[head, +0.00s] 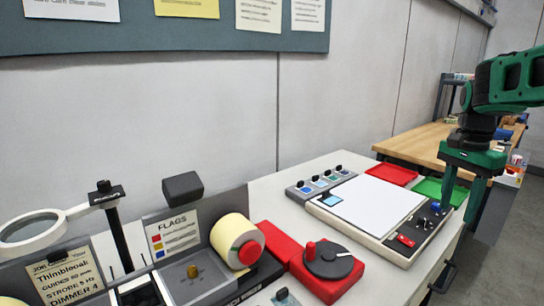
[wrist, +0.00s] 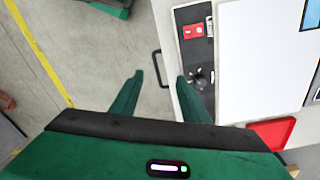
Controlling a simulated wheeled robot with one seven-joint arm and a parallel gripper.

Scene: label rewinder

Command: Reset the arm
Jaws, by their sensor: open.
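My green arm reaches in from the right edge of the head view. My gripper (head: 460,208) hangs at its end, pointing down, near the right edge of the white bench. Its two green fingers are apart with nothing between them. In the wrist view my gripper (wrist: 160,77) is also open and empty. There the fingers lie over the bench's edge and the floor, beside the control strip (wrist: 196,62) of the white light panel (wrist: 262,60). The panel (head: 375,205) also shows in the head view.
A red tray (head: 391,174) and a green tray (head: 430,189) lie behind the panel. A red unit with a black dial (head: 328,262), a label roll (head: 232,237) and a magnifier lamp (head: 32,227) stand nearer. A wooden table (head: 415,144) is behind. Floor (wrist: 95,45) is open beside the bench.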

